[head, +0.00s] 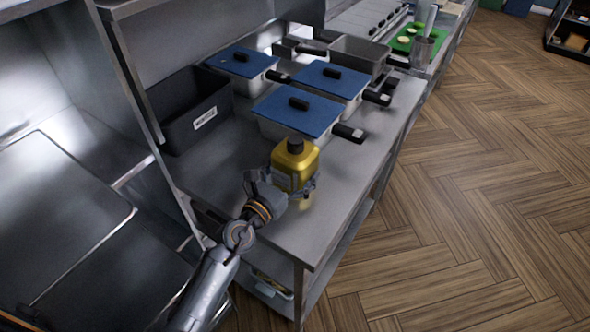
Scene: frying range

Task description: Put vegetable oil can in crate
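The vegetable oil can (296,163) is yellow with a dark cap and stands upright at the near part of the steel counter. My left gripper (292,188) reaches it from the lower left, with its fingers around the can's lower body, and looks shut on it. I cannot tell whether the can's base touches the counter. The crate (176,134) is dark grey with a white label, to the left and farther back on the counter. The part of its inside that shows looks empty. My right gripper is not in view.
Several pans with blue lids (299,110) stand behind the can, their dark handles pointing right. A grey open container (358,54) and a green cutting board (403,42) are farther back. The steel counter (222,165) is bare between the can and the crate.

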